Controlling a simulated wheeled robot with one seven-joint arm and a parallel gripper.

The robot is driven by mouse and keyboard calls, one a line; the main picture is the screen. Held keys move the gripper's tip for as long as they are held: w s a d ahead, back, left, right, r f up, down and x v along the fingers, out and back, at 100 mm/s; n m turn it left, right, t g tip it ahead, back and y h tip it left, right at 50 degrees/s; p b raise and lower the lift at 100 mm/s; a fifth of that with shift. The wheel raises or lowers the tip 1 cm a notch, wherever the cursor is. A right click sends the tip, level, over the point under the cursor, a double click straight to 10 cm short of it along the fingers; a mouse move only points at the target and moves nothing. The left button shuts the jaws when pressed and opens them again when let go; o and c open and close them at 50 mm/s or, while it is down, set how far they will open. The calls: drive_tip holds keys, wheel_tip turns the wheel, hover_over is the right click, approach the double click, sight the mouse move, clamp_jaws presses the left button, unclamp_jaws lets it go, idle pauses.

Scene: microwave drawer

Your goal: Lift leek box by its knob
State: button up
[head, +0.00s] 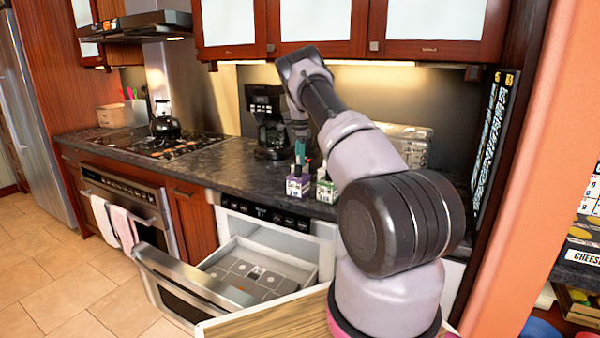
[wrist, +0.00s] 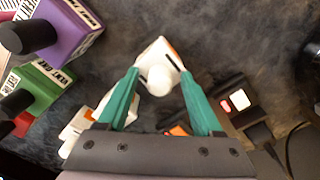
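My gripper (wrist: 160,74) has two teal fingers spread apart and points down over the dark counter. Between the fingertips, in the wrist view, is a small white box (wrist: 155,48) with an orange edge and a round white knob (wrist: 160,82). In the head view my gripper (head: 301,155) is over the counter, just above and behind a purple box (head: 298,185); the white box cannot be made out there.
A green box (head: 326,190) stands right of the purple one. Both show black knobs at the left of the wrist view. A coffee maker (head: 268,120) stands behind them. A microwave drawer (head: 262,270) is open below the counter. A black kettle (head: 164,120) is on the stove.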

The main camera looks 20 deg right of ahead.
clamp_jaws()
idle(1.2)
